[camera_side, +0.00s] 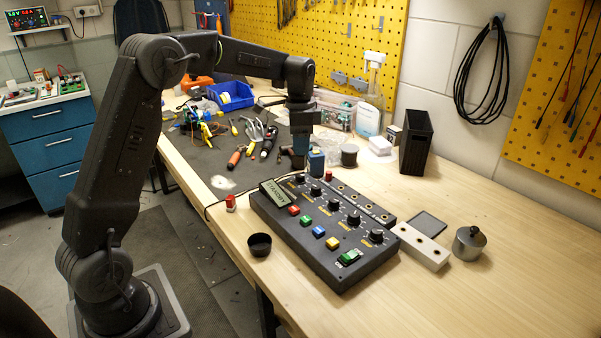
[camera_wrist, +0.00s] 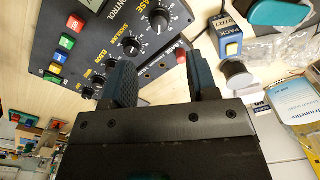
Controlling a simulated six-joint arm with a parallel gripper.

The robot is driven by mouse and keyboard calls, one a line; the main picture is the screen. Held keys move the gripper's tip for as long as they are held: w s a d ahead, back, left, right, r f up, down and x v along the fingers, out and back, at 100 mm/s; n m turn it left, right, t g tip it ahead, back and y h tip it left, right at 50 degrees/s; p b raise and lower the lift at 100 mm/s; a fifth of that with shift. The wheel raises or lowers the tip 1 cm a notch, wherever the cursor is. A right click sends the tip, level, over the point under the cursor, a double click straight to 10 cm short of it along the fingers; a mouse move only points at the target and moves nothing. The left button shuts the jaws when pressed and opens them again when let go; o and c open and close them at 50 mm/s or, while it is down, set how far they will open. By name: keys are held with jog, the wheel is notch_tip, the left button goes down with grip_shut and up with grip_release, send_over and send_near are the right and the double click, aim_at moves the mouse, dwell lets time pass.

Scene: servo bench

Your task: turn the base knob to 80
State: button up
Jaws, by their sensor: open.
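The dark control box (camera_side: 318,250) lies on the wooden bench with a row of black knobs. The base knob (camera_wrist: 158,19) shows in the wrist view beside the word BASE, near the top edge. In the side view the base knob (camera_side: 299,179) is the one at the display end of the row. I cannot read its exact setting. My gripper (camera_side: 300,150) hangs above and beyond that end of the box, apart from the knob. In the wrist view my gripper (camera_wrist: 158,72) is open, with nothing between its fingers.
The display (camera_side: 276,192) reads STANDBY. A blue pack (camera_side: 316,162) stands close to my gripper, and a dark spool (camera_side: 349,155) beside it. Tools lie on the dark mat behind. A black cup (camera_side: 259,245) and a metal pot (camera_side: 469,244) flank the box.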

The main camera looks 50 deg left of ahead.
aim_at(301, 175)
notch_tip(301, 175, down, 9)
jog(key=shift+f, duration=0.1)
jog(key=shift+c, duration=0.2)
jog(key=c, duration=0.9)
